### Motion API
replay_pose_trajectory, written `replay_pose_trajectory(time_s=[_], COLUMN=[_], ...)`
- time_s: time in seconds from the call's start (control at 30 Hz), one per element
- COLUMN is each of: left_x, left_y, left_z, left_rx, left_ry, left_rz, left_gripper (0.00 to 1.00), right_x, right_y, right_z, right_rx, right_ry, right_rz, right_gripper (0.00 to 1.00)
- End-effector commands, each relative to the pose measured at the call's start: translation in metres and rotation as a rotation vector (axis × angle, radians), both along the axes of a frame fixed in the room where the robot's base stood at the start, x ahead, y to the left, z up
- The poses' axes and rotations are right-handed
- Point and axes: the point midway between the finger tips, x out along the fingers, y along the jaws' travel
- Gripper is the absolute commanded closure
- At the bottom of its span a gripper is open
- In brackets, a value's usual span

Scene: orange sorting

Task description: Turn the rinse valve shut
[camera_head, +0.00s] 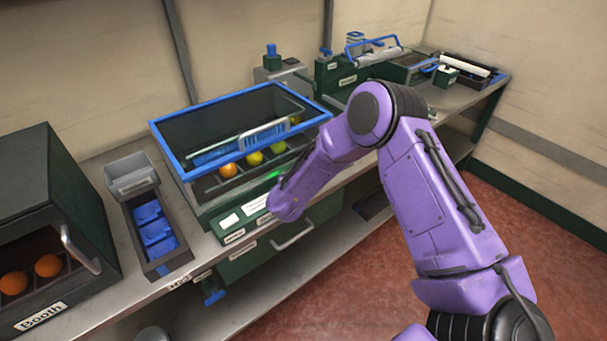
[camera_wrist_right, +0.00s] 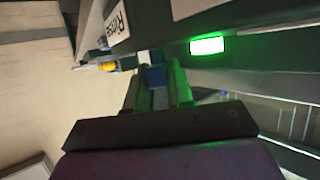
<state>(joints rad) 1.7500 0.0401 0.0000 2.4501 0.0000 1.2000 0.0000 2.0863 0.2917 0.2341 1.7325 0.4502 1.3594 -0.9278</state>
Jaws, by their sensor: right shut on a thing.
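My right arm reaches from the right to the front of the blue-rimmed wash tank (camera_head: 165,141) in the head view. Its gripper is hidden behind my wrist there. In the right wrist view my right gripper (camera_wrist_right: 158,88) is shut on a small blue piece, which I take to be the rinse valve's handle (camera_wrist_right: 155,76). The fingers hide most of it, so its angle cannot be told. A label reading "Rinse" (camera_wrist_right: 118,22) is close beside it. A green lamp (camera_wrist_right: 207,46) glows on the same panel. My left gripper is not in view.
Several fruits, one orange (camera_head: 228,170), sit in the tank. A dark booth (camera_head: 75,180) with oranges stands at the left, beside a narrow bin with blue pieces (camera_head: 150,232). Another blue fitting (camera_head: 213,297) hangs under the counter. The red floor in front is clear.

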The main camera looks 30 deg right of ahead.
Motion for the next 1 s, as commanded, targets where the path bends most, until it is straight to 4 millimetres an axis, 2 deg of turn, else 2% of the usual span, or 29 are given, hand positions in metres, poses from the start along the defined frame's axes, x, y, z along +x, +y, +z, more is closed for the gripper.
replay_pose_trajectory(time_s=[0.2, 0.5, 0.53, 0.57, 0.6, 0.87, 1.0], left_x=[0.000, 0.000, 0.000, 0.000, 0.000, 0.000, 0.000], left_y=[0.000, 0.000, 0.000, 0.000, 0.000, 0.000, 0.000], left_z=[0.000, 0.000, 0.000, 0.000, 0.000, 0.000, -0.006], left_rx=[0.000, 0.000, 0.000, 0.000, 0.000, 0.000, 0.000], left_ry=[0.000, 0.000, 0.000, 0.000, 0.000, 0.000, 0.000], left_rz=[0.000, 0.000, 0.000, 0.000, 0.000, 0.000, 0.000], left_gripper=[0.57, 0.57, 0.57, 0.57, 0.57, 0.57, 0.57], right_x=[0.003, 0.002, 0.002, 0.002, 0.002, 0.002, -0.006], right_y=[0.002, 0.002, 0.002, 0.002, 0.002, 0.003, 0.017], right_z=[0.001, 0.001, 0.001, 0.001, 0.001, 0.001, 0.006], right_rx=[0.000, 0.002, 0.002, 0.002, 0.002, 0.001, 0.001], right_ry=[-0.005, -0.002, -0.002, -0.002, -0.003, -0.002, -0.003], right_rz=[-0.152, -0.163, -0.163, -0.163, -0.163, -0.162, -0.157], right_gripper=[1.00, 1.00, 0.72, 0.62, 0.57, 0.57, 0.57])
